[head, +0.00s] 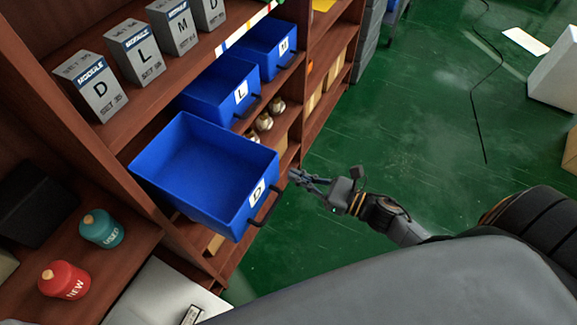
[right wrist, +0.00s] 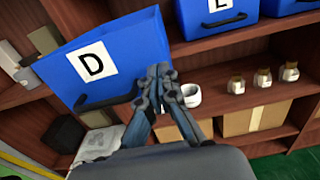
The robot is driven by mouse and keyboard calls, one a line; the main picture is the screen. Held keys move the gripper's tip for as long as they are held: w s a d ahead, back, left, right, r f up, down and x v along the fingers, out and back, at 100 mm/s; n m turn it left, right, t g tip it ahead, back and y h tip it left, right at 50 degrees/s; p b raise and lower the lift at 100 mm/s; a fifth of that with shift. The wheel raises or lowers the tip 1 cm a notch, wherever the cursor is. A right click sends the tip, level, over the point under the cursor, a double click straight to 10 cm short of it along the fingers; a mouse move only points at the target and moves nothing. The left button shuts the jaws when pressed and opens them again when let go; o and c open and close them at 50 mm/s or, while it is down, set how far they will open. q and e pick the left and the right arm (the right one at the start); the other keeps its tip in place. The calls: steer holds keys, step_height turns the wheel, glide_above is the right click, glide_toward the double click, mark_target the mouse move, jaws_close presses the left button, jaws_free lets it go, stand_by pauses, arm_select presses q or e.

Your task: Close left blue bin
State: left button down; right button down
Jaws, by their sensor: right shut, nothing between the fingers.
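The left blue bin (head: 185,165), labelled D, is pulled far out of the shelf and looks empty inside. Its front face with the white D label and black handle also fills the upper left of the right wrist view (right wrist: 120,60). My right gripper (head: 294,176) is shut and empty at the right end of the bin's front face, beside the handle. In the right wrist view its fingertips (right wrist: 160,72) are at the front's right edge; I cannot tell whether they touch it. My left gripper is not in view.
Blue bins labelled L (head: 222,90) and M (head: 262,48) sit further in along the shelf. Grey module boxes (head: 92,86) stand on the shelf above. A teal bottle (head: 101,228) and red bottle (head: 64,280) stand at lower left.

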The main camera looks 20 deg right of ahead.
mark_target(278, 168)
steer(key=shift+p+x, duration=0.35)
steer(key=shift+x, duration=0.75)
steer(key=shift+w+a, duration=0.25)
steer(key=shift+w, duration=0.05)
steer(key=shift+w+a, duration=0.3)
steer(key=shift+w, duration=0.1)
steer(key=b+x, duration=0.7)
steer(key=x, duration=1.3)
steer(key=shift+w+a+b, duration=0.25)
steer(key=shift+w+b, duration=0.05)
steer(key=shift+r, duration=0.3)
steer(key=shift+d, duration=0.1)
